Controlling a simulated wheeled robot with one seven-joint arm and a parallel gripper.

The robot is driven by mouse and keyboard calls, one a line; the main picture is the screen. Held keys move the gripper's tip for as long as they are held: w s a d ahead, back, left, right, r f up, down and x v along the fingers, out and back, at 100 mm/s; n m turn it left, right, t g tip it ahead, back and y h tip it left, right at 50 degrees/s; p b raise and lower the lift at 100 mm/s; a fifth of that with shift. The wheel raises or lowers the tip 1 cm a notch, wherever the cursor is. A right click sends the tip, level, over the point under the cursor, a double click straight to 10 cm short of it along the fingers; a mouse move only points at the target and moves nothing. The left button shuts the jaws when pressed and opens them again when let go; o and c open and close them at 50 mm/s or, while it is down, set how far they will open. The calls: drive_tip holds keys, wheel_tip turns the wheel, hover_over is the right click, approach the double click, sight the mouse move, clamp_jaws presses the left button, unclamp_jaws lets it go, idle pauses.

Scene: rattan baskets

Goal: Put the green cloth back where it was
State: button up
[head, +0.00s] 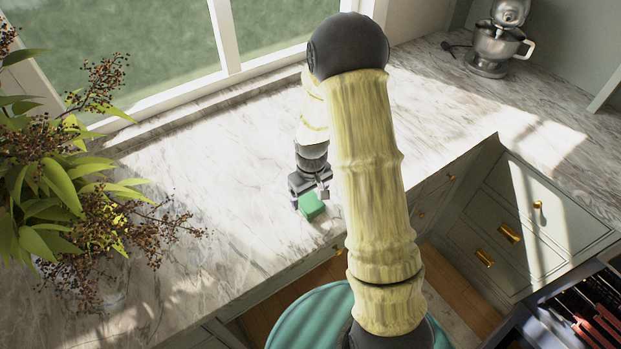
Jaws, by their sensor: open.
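The green cloth (312,206) is a small, block-like green piece on the pale marble counter, near its front edge. My gripper (311,194) is open right at the cloth, with its fingers pointing down beside and above it. Whether the fingers touch the cloth cannot be told from this view. The gripper and my arm hide part of the cloth's surroundings. No rattan basket can be made out.
A leafy plant with dark berries (75,190) stands at the left of the marble counter (215,160). A metal stand mixer (496,45) is at the back right. Drawers (530,220) are below. The counter left of my gripper is clear.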

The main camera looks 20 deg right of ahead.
sight(311, 204)
wheel_tip(311, 204, up, 9)
drive_tip(key=b, duration=0.1)
drive_tip(key=shift+s+f+b, duration=0.15)
drive_tip(key=shift+b, duration=0.15)
drive_tip(key=shift+s, duration=0.1)
idle(0.3)
drive_tip(key=s+r+m+t, duration=0.2)
drive_tip(key=s+r, duration=0.4)
drive_tip(key=s, duration=0.7)
drive_tip(key=shift+a+m, duration=0.15)
drive_tip(key=shift+m, duration=0.65)
